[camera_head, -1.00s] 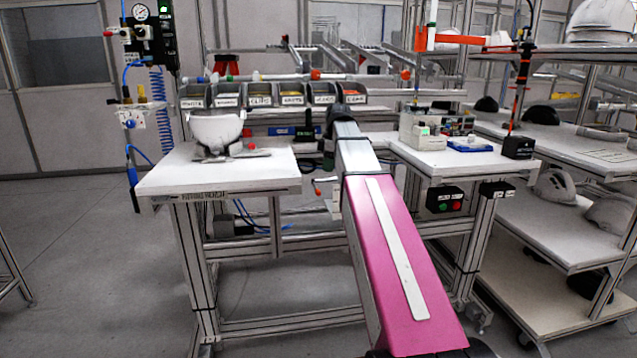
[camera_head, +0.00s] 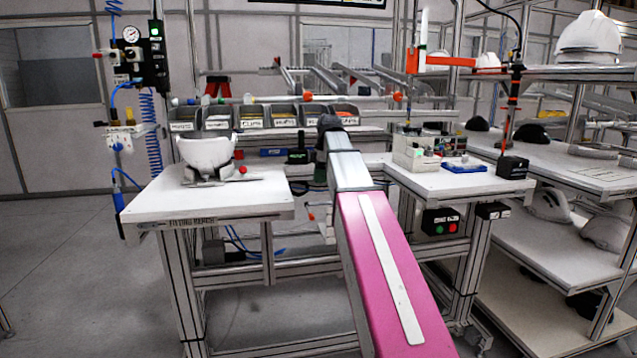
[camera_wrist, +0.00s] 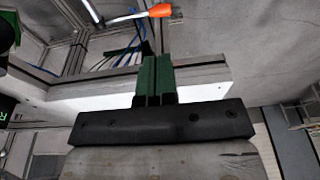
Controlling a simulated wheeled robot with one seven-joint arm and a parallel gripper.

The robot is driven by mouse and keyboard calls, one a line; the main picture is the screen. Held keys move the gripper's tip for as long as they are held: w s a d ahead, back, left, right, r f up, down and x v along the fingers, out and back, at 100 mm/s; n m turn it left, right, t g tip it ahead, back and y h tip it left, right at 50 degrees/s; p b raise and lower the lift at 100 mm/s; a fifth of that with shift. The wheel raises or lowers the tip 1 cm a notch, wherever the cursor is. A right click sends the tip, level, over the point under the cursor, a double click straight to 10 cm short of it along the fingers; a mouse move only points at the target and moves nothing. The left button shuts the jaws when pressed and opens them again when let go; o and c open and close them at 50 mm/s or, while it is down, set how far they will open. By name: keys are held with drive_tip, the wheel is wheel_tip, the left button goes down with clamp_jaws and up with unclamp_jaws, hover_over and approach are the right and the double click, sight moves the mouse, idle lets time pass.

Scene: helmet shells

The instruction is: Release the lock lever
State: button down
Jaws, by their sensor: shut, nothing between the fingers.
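The lock lever shows as a metal rod with an orange grip (camera_wrist: 160,10) at the top of the wrist view. In the head view a small lever with a reddish tip (camera_head: 311,213) hangs below the bench between the two tabletops. My gripper's green fingers (camera_wrist: 155,76) are together, with nothing between them. They point toward the lever side, with the tips clearly apart from the orange grip. A pale board edge (camera_wrist: 205,92) lies just behind the fingers.
The left tabletop (camera_head: 160,205) bears a white helmet shell (camera_head: 207,150) on a grey fixture. Parts bins (camera_head: 285,116) line the back. The right tabletop (camera_head: 475,186) holds a device and blue tray. A button box (camera_head: 441,222) hangs beneath. Shelves (camera_head: 560,250) stand right.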

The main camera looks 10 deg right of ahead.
sight(312, 214)
drive_tip(key=f, duration=0.3)
drive_tip(key=a+f, duration=0.1)
drive_tip(key=f, duration=0.3)
drive_tip(key=a+f, duration=0.1)
drive_tip(key=f, duration=0.3)
drive_tip(key=shift+a+f, duration=0.15)
drive_tip(key=shift+f, duration=0.1)
drive_tip(key=shift+s, duration=0.1)
drive_tip(key=shift+s+f+t, duration=0.2)
drive_tip(key=shift+f+t, duration=0.2)
drive_tip(key=shift+f, duration=0.05)
drive_tip(key=shift+w+f+t, duration=0.1)
drive_tip(key=shift+f+t, duration=0.1)
drive_tip(key=shift+t, duration=0.1)
